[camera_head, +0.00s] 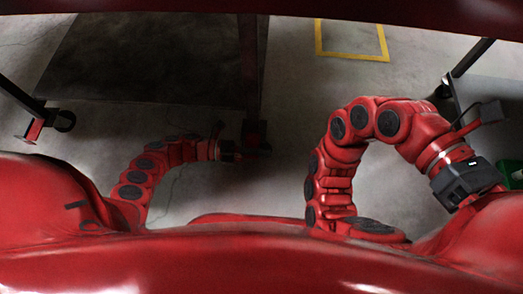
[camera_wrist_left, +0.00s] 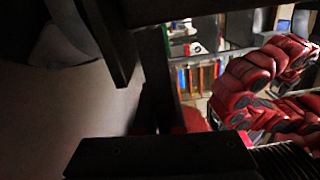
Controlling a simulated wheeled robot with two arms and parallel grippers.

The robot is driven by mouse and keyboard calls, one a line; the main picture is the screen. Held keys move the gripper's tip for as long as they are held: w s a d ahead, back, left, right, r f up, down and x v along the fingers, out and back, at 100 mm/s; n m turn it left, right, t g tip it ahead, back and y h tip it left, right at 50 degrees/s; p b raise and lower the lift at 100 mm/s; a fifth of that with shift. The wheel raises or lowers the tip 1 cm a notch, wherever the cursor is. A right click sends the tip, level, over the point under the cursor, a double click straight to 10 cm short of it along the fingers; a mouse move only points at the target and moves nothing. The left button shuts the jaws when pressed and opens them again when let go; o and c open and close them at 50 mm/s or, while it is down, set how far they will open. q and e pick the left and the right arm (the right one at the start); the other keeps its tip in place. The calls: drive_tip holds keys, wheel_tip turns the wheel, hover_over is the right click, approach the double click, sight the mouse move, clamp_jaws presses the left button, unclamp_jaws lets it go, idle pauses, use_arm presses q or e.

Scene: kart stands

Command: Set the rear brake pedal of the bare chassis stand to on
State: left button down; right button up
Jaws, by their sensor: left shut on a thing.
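A dark stand (camera_head: 150,50) with a dark, flat panel fills the upper left of the head view. A dark red upright (camera_head: 249,70) runs down its right side. My left gripper (camera_head: 256,140) is at the lower end of this upright, shut on a small dark part there. Shadow hides the part's shape, and I cannot make out which pedal it is or its setting. The left wrist view shows dark bars (camera_wrist_left: 110,40) close up and a black block (camera_wrist_left: 160,157) along the bottom. My right gripper (camera_head: 467,182) is at the right; its jaws are not clear.
A yellow floor outline (camera_head: 352,58) lies beyond on bare concrete. Another dark frame (camera_head: 470,60) stands at the upper right, with a green item (camera_head: 514,174) near the right edge. A caster (camera_head: 64,121) sits at the stand's lower left. Open floor lies between my arms.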

use_arm(q)
drive_tip(key=shift+f+m, duration=0.6)
drive_tip(key=shift+m, duration=0.3)
drive_tip(key=c, duration=1)
unclamp_jaws()
